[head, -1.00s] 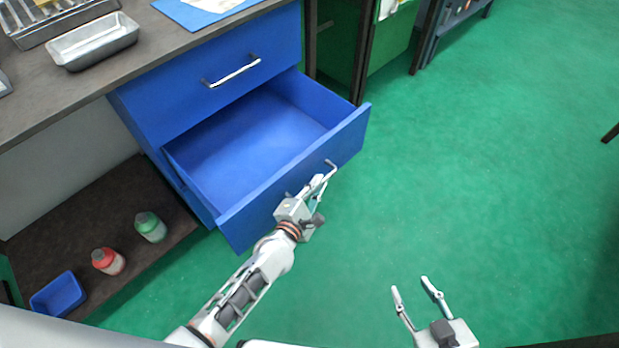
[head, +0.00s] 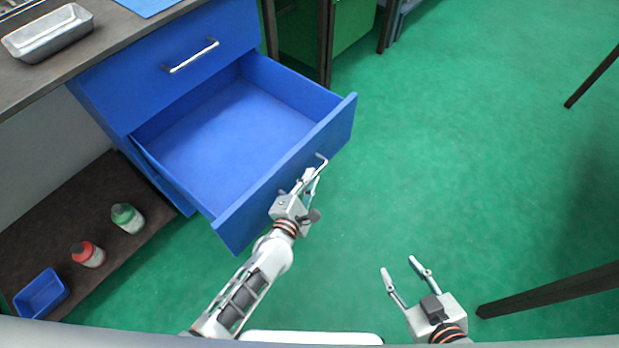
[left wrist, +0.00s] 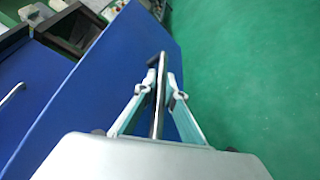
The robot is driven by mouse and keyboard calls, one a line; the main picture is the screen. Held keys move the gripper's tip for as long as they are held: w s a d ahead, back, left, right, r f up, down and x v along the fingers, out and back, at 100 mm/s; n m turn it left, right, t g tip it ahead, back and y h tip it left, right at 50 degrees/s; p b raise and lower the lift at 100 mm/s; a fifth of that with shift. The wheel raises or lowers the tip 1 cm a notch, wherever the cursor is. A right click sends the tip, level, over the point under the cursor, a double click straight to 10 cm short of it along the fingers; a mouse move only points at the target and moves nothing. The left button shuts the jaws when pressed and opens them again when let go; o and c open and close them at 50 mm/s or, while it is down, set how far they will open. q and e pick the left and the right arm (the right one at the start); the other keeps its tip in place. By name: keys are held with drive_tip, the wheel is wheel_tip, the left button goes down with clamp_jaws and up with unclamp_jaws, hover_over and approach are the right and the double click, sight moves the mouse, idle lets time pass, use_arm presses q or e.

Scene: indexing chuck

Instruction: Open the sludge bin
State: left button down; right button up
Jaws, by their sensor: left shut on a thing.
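The blue drawer (head: 240,125) is pulled well out of the blue cabinet, and its inside looks empty. I take this open drawer to be the sludge bin; no label shows. My left gripper (head: 311,182) is at the drawer's front face, shut on its metal bar handle (head: 321,160). In the left wrist view the two fingers (left wrist: 160,95) close on either side of the handle bar (left wrist: 158,100), against the blue front panel (left wrist: 95,85). My right gripper (head: 403,272) is open and empty over the green floor.
Above is a shut drawer with a handle (head: 190,55). A metal tray (head: 48,36) stands on the dark worktop. A low shelf holds a green-capped bottle (head: 127,217), a red-capped bottle (head: 88,254) and a small blue bin (head: 41,292).

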drive_tip(key=shift+r, duration=0.1)
use_arm(q)
drive_tip(key=c, duration=2.1)
unclamp_jaws()
use_arm(e)
drive_tip(key=shift+w+r, duration=0.2)
drive_tip(key=shift+w, duration=0.1)
use_arm(q)
drive_tip(key=shift+s+a, duration=0.1)
drive_tip(key=shift+s, duration=0.15)
drive_tip(key=v, duration=0.7)
use_arm(e)
drive_tip(key=shift+s+f, duration=0.15)
use_arm(q)
drive_tip(key=shift+r, duration=0.15)
